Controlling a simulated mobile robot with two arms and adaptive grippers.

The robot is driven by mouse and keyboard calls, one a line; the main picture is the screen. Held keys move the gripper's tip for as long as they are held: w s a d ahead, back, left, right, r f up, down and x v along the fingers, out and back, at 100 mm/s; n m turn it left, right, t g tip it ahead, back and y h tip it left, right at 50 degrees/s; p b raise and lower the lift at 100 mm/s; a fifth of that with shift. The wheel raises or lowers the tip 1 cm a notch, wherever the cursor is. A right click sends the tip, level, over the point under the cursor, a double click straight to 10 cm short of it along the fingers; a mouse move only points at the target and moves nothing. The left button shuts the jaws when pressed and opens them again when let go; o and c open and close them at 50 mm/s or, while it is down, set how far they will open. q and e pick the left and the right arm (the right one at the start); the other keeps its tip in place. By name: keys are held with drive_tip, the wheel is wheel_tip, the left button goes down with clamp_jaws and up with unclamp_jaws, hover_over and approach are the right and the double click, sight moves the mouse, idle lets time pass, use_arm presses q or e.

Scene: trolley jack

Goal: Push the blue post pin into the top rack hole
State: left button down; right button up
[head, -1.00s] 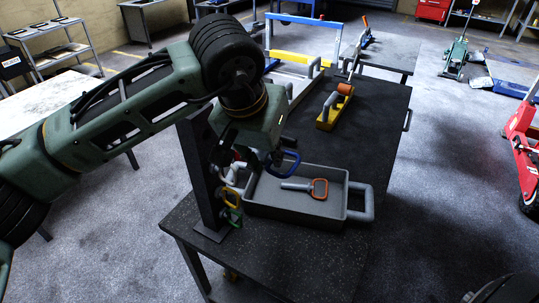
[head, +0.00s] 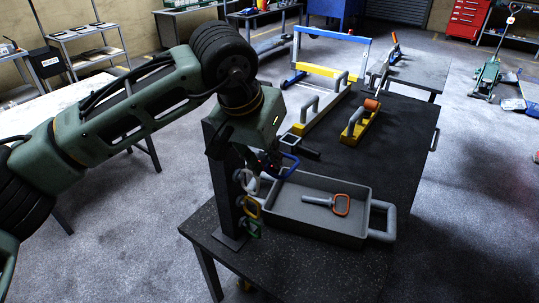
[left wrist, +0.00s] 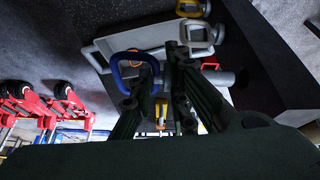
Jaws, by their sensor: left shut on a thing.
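The blue post pin (head: 288,166) shows as a blue handle loop at my left gripper (head: 270,162), beside the upper part of the dark upright rack (head: 226,190). The loop also shows in the left wrist view (left wrist: 117,70), next to my left gripper (left wrist: 158,68), which is shut on the pin. The pin's shaft and the top rack hole are hidden, so I cannot tell whether the tip is in the hole. My right gripper is not in view.
A grey tray (head: 315,231) stands right of the rack on the dark table (head: 320,272). An orange-handled pin (head: 341,205) lies in it. A yellow block with an orange roller (head: 357,124) stands farther back. The table is clear in front of the tray.

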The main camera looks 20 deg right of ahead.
use_arm(q)
drive_tip(key=shift+b, duration=0.6)
idle(1.3)
drive_tip(key=w+a+p, duration=0.1)
drive_tip(key=w+a, duration=0.3)
drive_tip(key=w, duration=0.1)
drive_tip(key=shift+w+a, duration=0.15)
drive_tip(key=shift+w, duration=0.05)
idle(2.4)
drive_tip(key=c, duration=1.6)
unclamp_jaws()
drive_tip(key=shift+r, duration=0.3)
drive_tip(key=shift+s+d+v, duration=0.15)
drive_tip(key=shift+v, duration=1.75)
drive_tip(key=shift+s+d+v, duration=0.1)
drive_tip(key=shift+s+v, duration=0.05)
drive_tip(key=shift+v, duration=1.7)
